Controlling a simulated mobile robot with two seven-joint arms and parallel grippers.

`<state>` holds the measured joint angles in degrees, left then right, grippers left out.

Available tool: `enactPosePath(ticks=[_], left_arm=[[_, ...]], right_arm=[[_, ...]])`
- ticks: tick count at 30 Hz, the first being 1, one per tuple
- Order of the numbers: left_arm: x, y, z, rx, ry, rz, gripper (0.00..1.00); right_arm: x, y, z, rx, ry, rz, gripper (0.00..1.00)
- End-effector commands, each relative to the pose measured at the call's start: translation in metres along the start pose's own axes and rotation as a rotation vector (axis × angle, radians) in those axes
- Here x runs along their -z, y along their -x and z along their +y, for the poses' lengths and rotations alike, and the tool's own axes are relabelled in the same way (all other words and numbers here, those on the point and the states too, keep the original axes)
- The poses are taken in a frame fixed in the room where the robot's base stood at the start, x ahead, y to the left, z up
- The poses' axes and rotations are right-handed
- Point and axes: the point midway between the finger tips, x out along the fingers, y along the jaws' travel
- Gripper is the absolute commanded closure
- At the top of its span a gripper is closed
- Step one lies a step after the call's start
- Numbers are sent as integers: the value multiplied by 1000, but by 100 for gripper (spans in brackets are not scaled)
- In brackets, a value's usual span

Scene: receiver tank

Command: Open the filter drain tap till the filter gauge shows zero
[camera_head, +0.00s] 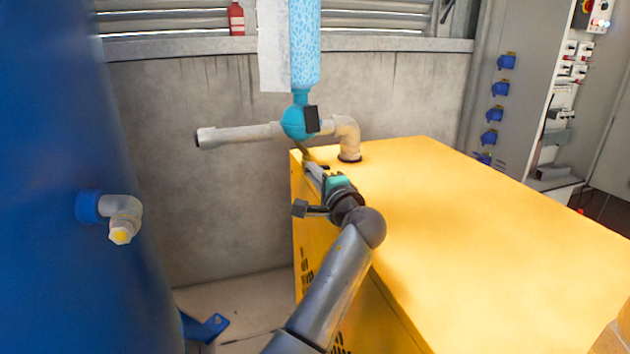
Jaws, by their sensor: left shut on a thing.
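The filter is a light-blue speckled column with a teal lower body (296,122), standing in the pipe line beyond the yellow cabinet's far left corner. A small dark block (312,119) sits on its front. It may be the filter gauge seen from behind or the side, and no dial or needle shows. A small brass-coloured piece (303,150), apparently the drain tap, hangs just below the teal body. My left gripper (309,165) reaches up to it and is shut on it. The fingers partly hide the tap, so its handle angle is unclear. My right gripper is out of view.
The yellow cabinet (460,220) fills the right, close beside my left arm. A grey pipe (240,135) runs left from the filter; an elbow (347,138) meets the cabinet top. A blue tank (50,230) with a capped outlet (122,220) stands left.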

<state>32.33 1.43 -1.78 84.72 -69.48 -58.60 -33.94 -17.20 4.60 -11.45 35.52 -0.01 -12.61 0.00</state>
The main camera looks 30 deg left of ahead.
Motion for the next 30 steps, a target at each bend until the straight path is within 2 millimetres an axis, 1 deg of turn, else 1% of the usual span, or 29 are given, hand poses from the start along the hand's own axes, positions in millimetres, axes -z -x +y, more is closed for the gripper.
enactPosePath(ticks=[7, 19, 20, 21, 27, 30], left_arm=[[1, 0, 1, -3, 45, 2, 100], [1, 0, 1, -2, 50, 2, 100], [1, 0, 1, -2, 49, 2, 85], [1, 0, 1, -2, 49, 2, 80], [0, 0, 0, -1, 48, 1, 58], [0, 0, 0, -1, 47, 1, 57]], right_arm=[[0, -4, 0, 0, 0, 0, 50], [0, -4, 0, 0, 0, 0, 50], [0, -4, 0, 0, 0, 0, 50], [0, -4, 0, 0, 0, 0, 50], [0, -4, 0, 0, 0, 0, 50], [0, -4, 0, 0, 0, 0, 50]])
